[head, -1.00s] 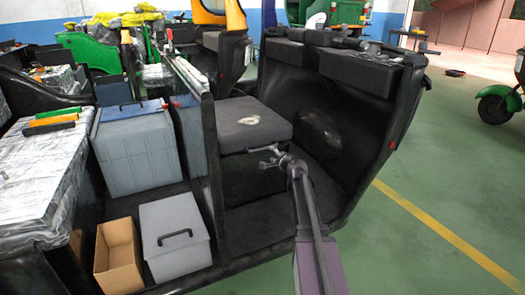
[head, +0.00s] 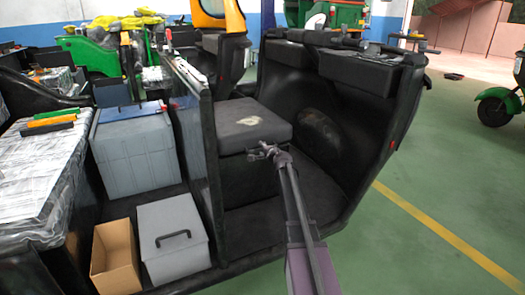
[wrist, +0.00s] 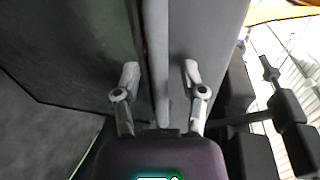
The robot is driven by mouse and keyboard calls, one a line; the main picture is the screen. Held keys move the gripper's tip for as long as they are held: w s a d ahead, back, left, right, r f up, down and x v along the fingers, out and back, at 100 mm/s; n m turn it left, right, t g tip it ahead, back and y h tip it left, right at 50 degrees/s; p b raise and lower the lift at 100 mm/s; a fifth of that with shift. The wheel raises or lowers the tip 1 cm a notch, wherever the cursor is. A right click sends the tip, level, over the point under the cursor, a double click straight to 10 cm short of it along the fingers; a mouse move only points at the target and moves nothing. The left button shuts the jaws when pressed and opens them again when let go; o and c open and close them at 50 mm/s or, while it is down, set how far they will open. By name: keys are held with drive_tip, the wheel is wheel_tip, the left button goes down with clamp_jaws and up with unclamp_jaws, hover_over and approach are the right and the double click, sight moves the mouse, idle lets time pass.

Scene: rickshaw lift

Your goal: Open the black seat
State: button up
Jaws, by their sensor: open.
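The black seat (head: 248,118) is a dark square cushion with a pale worn patch on top. It lies flat on the dark box (head: 245,178) below it in the cab. My gripper (head: 264,151) is at the front edge of the seat, at its lower right side. In the wrist view, my gripper (wrist: 160,74) is open, its two fingers apart with the seat's edge strip (wrist: 157,60) running between them. The grey seat side (wrist: 203,35) is at the right and the dark box face (wrist: 85,50) at the left. Whether the fingers touch the seat is unclear.
A grey lidded box (head: 172,238) and an open cardboard box (head: 115,257) sit left of the cab partition (head: 200,130). A larger grey box (head: 135,150) stands behind them. A black side panel (head: 345,120) rises at the right. Green floor (head: 425,190) is clear beyond it.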

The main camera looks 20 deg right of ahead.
drive_tip(key=shift+c, duration=0.2)
clamp_jaws()
drive_tip(key=shift+d, duration=0.1)
drive_tip(key=shift+r, duration=0.1)
